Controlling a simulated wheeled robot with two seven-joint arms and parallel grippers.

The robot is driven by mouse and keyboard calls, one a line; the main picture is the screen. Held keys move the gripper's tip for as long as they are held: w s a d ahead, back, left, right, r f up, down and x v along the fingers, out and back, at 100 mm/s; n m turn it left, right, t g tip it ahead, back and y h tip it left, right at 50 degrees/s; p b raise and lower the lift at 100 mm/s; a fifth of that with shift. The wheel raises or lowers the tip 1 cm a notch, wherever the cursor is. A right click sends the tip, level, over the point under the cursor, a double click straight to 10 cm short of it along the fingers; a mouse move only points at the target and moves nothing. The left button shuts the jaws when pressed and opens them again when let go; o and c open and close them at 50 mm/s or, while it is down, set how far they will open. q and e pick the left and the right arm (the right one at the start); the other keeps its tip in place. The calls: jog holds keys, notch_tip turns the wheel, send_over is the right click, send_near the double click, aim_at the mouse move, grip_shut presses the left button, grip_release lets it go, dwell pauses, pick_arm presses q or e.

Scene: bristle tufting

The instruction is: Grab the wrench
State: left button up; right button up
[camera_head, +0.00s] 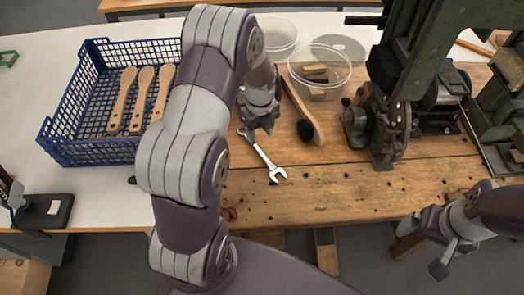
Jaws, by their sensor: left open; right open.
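A silver wrench (266,161) lies on the wooden bench top, its open-ended jaw toward the front right. My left gripper (261,125) is just above and behind the wrench's far end, pointing down, and hides part of that end. It is open; I cannot tell whether its fingers touch the wrench. My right gripper (441,254) is open and empty at the lower right, in front of the bench's front edge.
A blue crate (62,132) with wooden brush handles stands at the left. A wooden brush (305,113) lies right of my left gripper, near a clear bowl (338,87) of blocks. A green machine (413,60) stands at the right. The bench front is mostly clear.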

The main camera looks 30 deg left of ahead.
aim_at(260, 151)
pick_arm(q)
notch_tip(260, 151, down, 8)
jog(key=shift+p, duration=0.35)
jog(key=shift+r, duration=0.1)
grip_shut()
